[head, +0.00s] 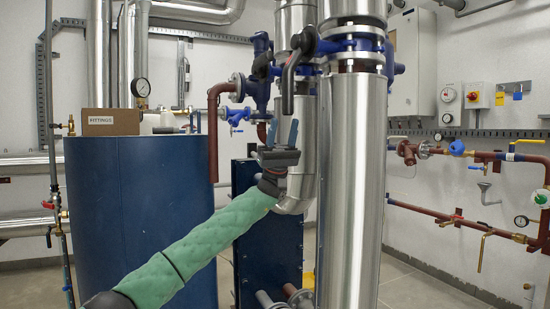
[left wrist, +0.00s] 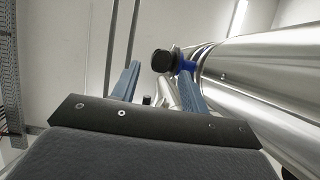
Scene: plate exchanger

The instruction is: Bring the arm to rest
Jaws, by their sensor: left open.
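My left arm, in a green padded sleeve, reaches up from the lower left in the head view. Its gripper (head: 282,134) is raised in front of the pipework, below the blue valves (head: 259,84). The two blue fingers point up and stand apart with nothing visible between them. In the left wrist view the gripper (left wrist: 158,88) also shows its fingers spread and empty. A blue fitting with a dark round end (left wrist: 163,62) appears beyond the fingers, beside a silver pipe (left wrist: 265,75). Whether the gripper touches any pipework cannot be told. My right gripper is not in view.
A thick silver-clad pipe (head: 352,190) stands just right of the gripper. A dark blue plate unit (head: 262,245) is behind the arm. A blue tank (head: 135,210) with a FITTINGS box (head: 111,121) stands at left.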

